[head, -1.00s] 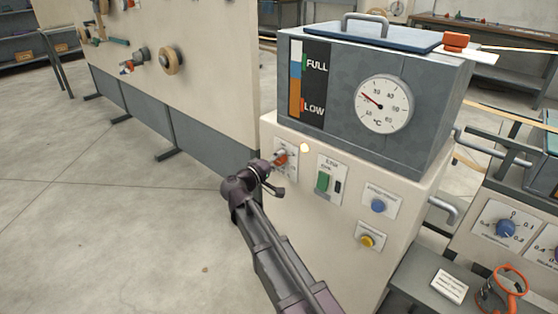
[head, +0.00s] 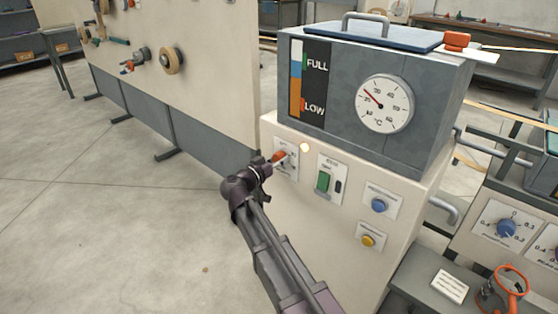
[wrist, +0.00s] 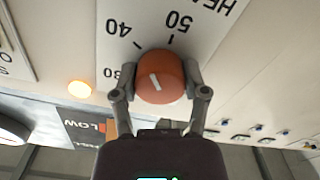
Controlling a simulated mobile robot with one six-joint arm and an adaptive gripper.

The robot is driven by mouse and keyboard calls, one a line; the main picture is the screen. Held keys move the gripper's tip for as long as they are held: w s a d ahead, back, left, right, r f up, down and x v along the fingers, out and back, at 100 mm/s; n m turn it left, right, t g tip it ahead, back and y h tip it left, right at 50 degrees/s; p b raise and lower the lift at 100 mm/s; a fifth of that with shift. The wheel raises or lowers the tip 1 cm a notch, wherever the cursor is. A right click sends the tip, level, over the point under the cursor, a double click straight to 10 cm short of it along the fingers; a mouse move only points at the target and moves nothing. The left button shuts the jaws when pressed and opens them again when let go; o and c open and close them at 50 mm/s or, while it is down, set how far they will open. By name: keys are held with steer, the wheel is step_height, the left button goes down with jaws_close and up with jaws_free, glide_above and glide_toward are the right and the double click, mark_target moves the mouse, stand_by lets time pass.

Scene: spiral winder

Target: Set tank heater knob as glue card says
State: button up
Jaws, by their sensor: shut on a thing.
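The orange heater knob (wrist: 160,78) sits on a white scale plate (wrist: 128,22) marked 30, 40 and 50, upside down in the wrist view. Its white line points roughly to the tick by 40. My gripper (wrist: 162,93) is shut on the knob, one finger on each side. In the head view the knob (head: 279,157) is partly hidden by my gripper (head: 272,163). The tank (head: 340,130) above has a round °C dial (head: 384,104) with its needle toward the upper left. A white card (head: 450,286) lies at lower right, its print too small to read; I cannot tell if it is the glue card.
A lit lamp (head: 305,147), a green switch (head: 323,181), a blue button (head: 378,205) and a yellow button (head: 368,240) are near the knob. A beige panel (head: 190,60) stands at left. The floor at left is clear.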

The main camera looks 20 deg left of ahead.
steer(key=m, duration=0.3)
steer(key=shift+w+m, duration=0.1)
steer(key=shift+m, duration=2.1)
steer(key=o, duration=1.1)
steer(key=shift+o, duration=0.2)
steer(key=v, duration=1.2)
